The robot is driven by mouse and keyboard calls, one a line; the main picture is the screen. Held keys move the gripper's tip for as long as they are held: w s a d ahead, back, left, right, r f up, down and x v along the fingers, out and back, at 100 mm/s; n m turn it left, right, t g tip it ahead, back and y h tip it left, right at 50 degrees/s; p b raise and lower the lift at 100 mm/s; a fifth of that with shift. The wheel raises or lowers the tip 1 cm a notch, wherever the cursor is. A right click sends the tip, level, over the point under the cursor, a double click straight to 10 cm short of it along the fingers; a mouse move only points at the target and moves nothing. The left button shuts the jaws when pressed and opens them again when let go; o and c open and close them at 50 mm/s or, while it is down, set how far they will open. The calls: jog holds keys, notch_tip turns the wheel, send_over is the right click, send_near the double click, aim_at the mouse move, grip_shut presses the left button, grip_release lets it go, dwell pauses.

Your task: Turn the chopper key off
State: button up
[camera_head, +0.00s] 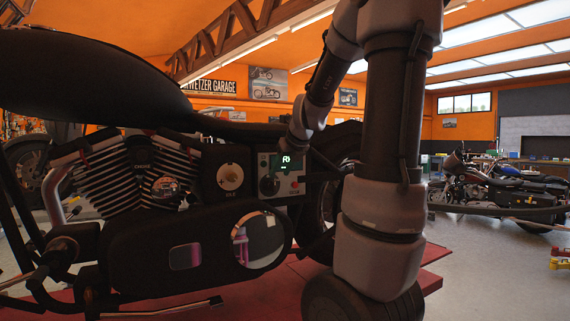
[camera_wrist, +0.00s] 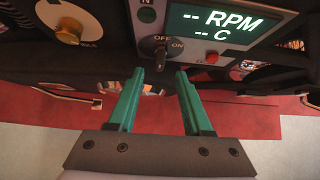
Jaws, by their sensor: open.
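The chopper (camera_head: 140,190) stands in front of me, side on, on a red lift. Its control panel (camera_head: 283,175) has a lit display and sits behind the engine. In the wrist view the key switch (camera_wrist: 161,50) is a dark round knob with OFF printed at its upper left and ON at its right. A key part hangs down from the knob, and its exact angle is hard to tell. My gripper (camera_wrist: 160,75) has two green fingers, open and empty, just below the key switch in the picture. I cannot tell if they touch it.
The display (camera_wrist: 222,24) reads "-- RPM" and "-- C". A red button (camera_wrist: 212,58) is right of the switch, and a brass knob (camera_wrist: 69,31) is to the left. The red lift (camera_head: 430,282) lies under the bike. Another motorcycle (camera_head: 495,190) stands at the right.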

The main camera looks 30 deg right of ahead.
jog(key=v, duration=0.3)
jog(key=shift+s+r, duration=0.25)
jog(key=shift+s, duration=0.05)
jog(key=s+a+f+n+g+y, duration=0.1)
jog(key=s+a+n, duration=0.6)
jog(key=n, duration=0.8)
jog(key=s+a+f+n, duration=0.1)
jog(key=s+a+n, duration=0.7)
jog(key=s+n, duration=0.5)
jog(key=n, duration=0.3)
jog(key=shift+a+f+g+y, duration=0.25)
jog(key=shift+g+y, duration=0.15)
